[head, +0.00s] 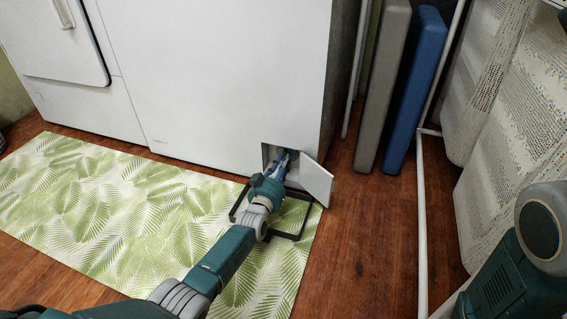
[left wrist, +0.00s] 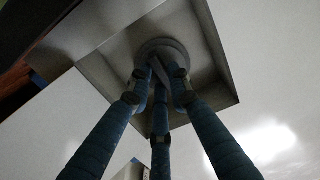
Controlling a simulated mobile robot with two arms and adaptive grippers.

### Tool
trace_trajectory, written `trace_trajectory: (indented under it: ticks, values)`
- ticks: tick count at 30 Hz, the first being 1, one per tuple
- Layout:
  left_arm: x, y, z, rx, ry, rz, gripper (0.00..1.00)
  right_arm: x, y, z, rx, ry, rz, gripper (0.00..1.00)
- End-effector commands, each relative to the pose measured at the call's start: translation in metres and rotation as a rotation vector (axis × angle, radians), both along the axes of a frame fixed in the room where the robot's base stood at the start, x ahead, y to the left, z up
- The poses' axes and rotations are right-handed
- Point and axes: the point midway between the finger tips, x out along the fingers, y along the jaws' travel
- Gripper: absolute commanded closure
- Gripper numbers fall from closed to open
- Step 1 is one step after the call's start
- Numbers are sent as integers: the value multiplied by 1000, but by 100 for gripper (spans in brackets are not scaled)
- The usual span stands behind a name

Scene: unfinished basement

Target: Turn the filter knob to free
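The filter knob (left wrist: 162,47) is a round grey disc with a raised ridge, inside a square recess (left wrist: 214,88) in the left wrist view. In the head view the recess is at the lower right of the white appliance (head: 235,75), and my gripper hides the knob. Its small white flap (head: 312,180) hangs open to the right of the recess; it also shows in the left wrist view (left wrist: 62,112). My left gripper (head: 285,157) reaches into the recess. Its blue fingers (left wrist: 160,78) converge on the knob's ridge and appear closed around it. My right gripper is out of view.
A dark, low rectangular tray (head: 296,236) lies below the recess, partly behind my left arm. A leaf-patterned mat (head: 110,195) covers the floor in front. Grey (head: 383,85) and blue (head: 416,85) panels and a white pipe frame (head: 421,220) stand to the right.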

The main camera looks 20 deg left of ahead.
Motion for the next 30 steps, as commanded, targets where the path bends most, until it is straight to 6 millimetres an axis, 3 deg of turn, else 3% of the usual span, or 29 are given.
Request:
trace_trajectory:
  ticks: [2, 18, 23, 30]
  values:
    - [0, 0, -1, 0, 1, 0, 65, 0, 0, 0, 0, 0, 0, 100]
    - [0, 0, 0, 31, -2, 0, 65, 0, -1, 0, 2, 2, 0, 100]
    - [0, 0, -1, 172, -7, 1, 65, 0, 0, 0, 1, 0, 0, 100]
    - [0, 0, -3, 520, -19, 0, 65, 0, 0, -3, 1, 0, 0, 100]
